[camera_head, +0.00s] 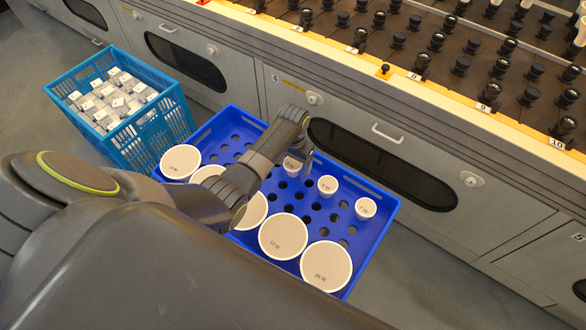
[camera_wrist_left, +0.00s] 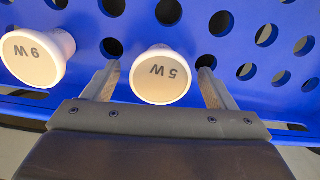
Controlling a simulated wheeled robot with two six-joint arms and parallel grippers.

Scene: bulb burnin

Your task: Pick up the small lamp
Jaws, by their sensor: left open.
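A small white lamp marked 5 W (camera_wrist_left: 162,82) stands in the blue crate (camera_head: 376,240), between the two fingers of my left gripper (camera_wrist_left: 159,74) in the left wrist view. The fingers are open, one on each side of it, with a visible gap at each side. In the head view this lamp (camera_head: 292,167) is partly hidden by my left gripper (camera_head: 299,158). A slightly larger lamp marked 9 W (camera_wrist_left: 35,58) stands to its left in the wrist view. My right gripper is not in view.
Two small lamps (camera_head: 327,185) (camera_head: 365,207) and several large round lamps (camera_head: 283,236) share the crate. A lighter blue crate (camera_head: 122,135) of white boxes stands at the left. A grey cabinet (camera_head: 440,180) with a rack of black sockets (camera_head: 480,60) runs behind.

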